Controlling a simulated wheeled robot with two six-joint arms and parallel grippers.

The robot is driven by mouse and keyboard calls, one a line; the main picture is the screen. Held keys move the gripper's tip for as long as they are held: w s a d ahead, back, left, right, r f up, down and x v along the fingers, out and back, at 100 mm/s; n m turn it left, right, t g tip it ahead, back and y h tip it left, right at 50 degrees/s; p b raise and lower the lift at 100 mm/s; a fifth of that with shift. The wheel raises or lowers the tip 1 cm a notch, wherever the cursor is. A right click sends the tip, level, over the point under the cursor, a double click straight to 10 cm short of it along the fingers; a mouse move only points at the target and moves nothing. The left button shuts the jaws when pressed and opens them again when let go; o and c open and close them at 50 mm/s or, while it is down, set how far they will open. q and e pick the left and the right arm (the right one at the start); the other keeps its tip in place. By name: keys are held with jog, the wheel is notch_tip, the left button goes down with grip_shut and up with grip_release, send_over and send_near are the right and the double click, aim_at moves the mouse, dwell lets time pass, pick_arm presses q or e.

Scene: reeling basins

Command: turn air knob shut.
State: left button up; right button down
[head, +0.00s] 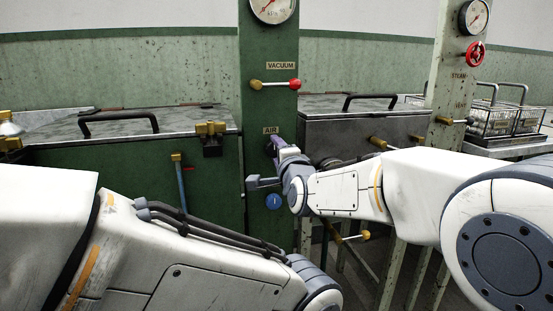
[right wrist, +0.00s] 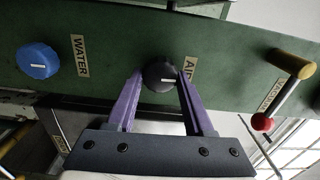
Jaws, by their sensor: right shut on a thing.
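The air knob (right wrist: 155,73) is dark and round with a short white mark, on a green panel beside the AIR label (right wrist: 188,70). In the right wrist view the mark runs roughly along the panel's length. My right gripper (right wrist: 161,79) is shut on the knob, with one purple finger on each side of it. In the head view my right gripper (head: 279,152) is at the panel just below the AIR label, and its fingers mostly hide the knob. My left arm crosses the bottom of the head view; its gripper is out of sight.
A blue water knob (head: 273,201) sits below on the same panel (head: 259,110). A red-tipped vacuum lever (head: 277,84) and a gauge (head: 272,8) are above. Lidded basins (head: 367,130) flank the panel. A red steam wheel (head: 475,53) is on the right post.

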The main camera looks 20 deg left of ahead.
jog(key=shift+m, duration=0.4)
jog(key=shift+f, duration=0.1)
jog(key=shift+c, duration=1.5)
grip_release()
jog(key=v, duration=1)
jog(key=shift+s+d, duration=0.2)
